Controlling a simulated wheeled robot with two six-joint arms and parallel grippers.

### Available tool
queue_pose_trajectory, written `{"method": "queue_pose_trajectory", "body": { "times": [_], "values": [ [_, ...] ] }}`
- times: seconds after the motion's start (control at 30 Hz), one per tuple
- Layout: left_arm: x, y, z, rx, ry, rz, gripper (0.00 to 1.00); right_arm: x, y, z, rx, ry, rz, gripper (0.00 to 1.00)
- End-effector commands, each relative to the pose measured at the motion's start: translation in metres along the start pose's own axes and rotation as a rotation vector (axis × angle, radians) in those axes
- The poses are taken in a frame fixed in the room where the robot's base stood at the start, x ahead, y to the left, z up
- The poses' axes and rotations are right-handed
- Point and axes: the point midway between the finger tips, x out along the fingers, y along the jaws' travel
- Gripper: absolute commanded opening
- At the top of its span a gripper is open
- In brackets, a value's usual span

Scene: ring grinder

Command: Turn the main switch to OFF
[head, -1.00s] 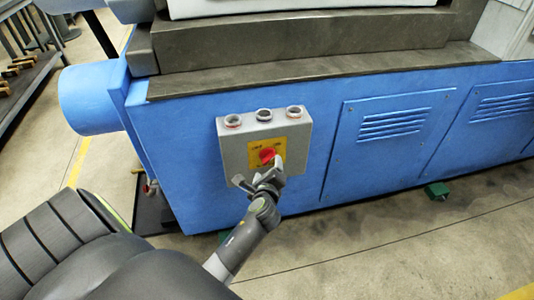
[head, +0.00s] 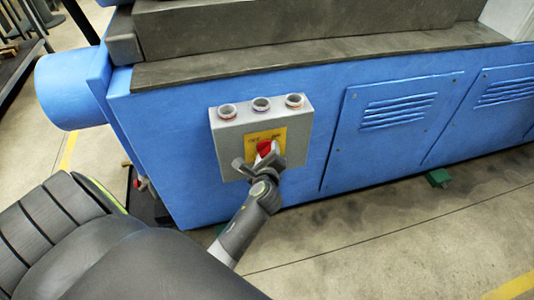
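The main switch is a red knob (head: 265,147) on a yellow plate (head: 280,133) on the front of a grey control box (head: 230,133). Lettering at the plate's top reads OFF on the left and what looks like ON on the right. The knob's handle appears to lean to the upper right. My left gripper (head: 259,161) is just below and in front of the knob, its fingers spread. The gripper covers the knob's lower part, and I cannot tell whether a finger touches it. My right gripper is not in view.
The box is fixed to the blue machine body (head: 180,130) and has several round buttons along its sloped top. A dark ledge (head: 300,63) juts out above it. A vented panel (head: 390,125) is to the right. The floor (head: 400,235) in front is clear.

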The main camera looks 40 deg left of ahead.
Motion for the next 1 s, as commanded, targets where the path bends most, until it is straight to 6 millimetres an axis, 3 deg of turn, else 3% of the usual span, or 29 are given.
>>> {"method": "queue_pose_trajectory", "body": {
  "times": [0.17, 0.63, 1.0],
  "values": [
    [0.000, 0.000, 0.000, 0.000, 0.000, 0.000, 0.28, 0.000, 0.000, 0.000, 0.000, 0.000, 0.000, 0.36],
    [0.001, 0.003, -0.001, -0.081, 0.000, -0.035, 0.28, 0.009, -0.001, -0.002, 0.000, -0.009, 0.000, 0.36],
    [0.001, 0.004, -0.002, -0.250, 0.000, -0.105, 0.28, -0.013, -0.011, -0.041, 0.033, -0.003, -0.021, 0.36]
  ]
}}
